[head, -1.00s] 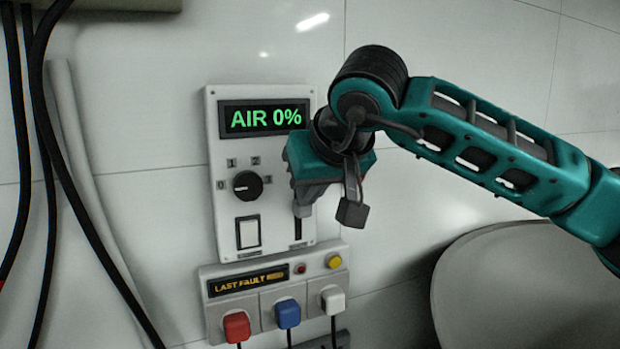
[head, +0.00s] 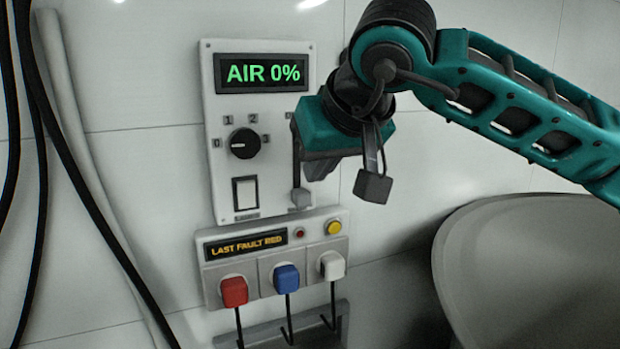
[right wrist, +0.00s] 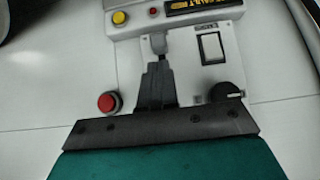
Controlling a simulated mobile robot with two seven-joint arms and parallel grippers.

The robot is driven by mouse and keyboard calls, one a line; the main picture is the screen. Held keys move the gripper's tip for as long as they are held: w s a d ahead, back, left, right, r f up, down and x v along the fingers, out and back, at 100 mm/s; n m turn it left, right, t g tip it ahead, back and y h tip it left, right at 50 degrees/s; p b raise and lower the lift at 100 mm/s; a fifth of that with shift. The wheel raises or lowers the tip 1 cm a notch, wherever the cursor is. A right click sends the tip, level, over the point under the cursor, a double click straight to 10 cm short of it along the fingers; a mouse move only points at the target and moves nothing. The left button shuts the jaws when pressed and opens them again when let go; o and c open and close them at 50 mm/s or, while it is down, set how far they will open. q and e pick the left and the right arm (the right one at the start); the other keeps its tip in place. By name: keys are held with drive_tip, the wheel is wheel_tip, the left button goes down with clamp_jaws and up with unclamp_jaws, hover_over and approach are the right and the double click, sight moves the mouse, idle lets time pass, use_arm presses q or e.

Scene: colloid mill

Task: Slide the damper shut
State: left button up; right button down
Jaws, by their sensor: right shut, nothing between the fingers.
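The damper slider's grey knob (head: 300,197) sits at the bottom end of its dark vertical slot (head: 296,158) on the white control panel (head: 222,190). The display (head: 262,73) reads AIR 0%. My right gripper (head: 320,172) is shut and empty, just above and to the right of the knob, in front of the panel's right edge. In the right wrist view, which is turned over, the shut fingers (right wrist: 156,82) point towards the knob (right wrist: 158,44); I cannot tell whether they touch it. My left gripper is not in view.
A dial (head: 244,143) and a white rocker switch (head: 246,193) are left of the slot. Below are a fault box with a yellow button (head: 333,227) and red, blue and white plugs. A red button (right wrist: 107,102) shows in the wrist view. Black cables hang at left.

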drive_tip(key=v, duration=0.8)
drive_tip(key=shift+r, duration=0.25)
drive_tip(key=shift+s+d, duration=0.1)
